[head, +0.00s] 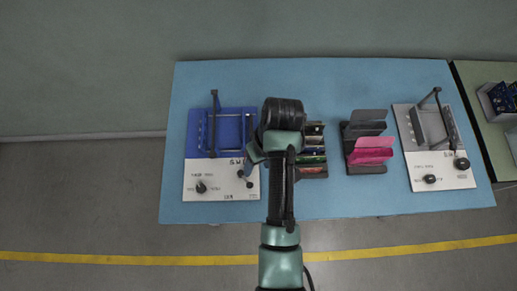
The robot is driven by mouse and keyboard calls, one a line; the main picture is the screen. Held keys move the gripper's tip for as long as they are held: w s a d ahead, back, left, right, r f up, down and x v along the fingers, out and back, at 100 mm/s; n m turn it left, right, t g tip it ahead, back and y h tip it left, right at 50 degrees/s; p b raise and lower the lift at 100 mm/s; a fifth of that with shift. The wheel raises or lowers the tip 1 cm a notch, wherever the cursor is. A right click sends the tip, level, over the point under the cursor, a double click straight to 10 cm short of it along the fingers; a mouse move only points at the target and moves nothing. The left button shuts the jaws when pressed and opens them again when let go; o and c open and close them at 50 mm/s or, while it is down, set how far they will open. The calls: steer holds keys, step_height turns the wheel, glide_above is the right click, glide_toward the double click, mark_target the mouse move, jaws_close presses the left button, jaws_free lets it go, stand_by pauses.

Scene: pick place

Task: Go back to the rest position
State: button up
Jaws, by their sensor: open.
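My arm reaches up from the bottom centre over the blue table (335,205). My gripper (246,177) is small and partly hidden by my own wrist. It is over the lower right part of the left fixture, and I see nothing held in it. The left fixture (217,190) has a white base, a blue back plate and a dark upright bar. I cannot tell whether the gripper touches it or is above it.
A dark rack with several coloured boards (314,158) stands just right of my arm, partly hidden. A rack with pink boards (370,155) stands farther right. A grey-white fixture (440,175) is at the table's right. A side table (487,135) holds bins. The table's front middle is clear.

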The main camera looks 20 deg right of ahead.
stand_by(0.4)
steer(key=w+r+t+h, duration=0.2)
steer(key=w+r+t, duration=0.6)
steer(key=w+r, duration=0.85)
steer(key=w+a+r+m+t+h, duration=0.1)
steer(key=w+r+t, duration=0.15)
steer(key=r, duration=0.75)
steer(key=w+r+t, duration=0.2)
steer(key=r+t, duration=0.2)
steer(key=r, duration=0.5)
steer(key=s+a+r+t, duration=0.2)
steer(key=r+t, duration=0.1)
steer(key=r, duration=0.6)
steer(key=s+a+r+t, duration=0.2)
steer(key=r+t, duration=0.2)
steer(key=r, duration=0.6)
steer(key=s+a+r+t, duration=0.3)
steer(key=s+r+t, duration=0.3)
steer(key=s+r, duration=0.5)
step_height(320, 180, up, 3)
steer(key=shift+s+y, duration=0.4)
steer(key=shift+s+r, duration=0.15)
steer(key=shift+c, duration=0.5)
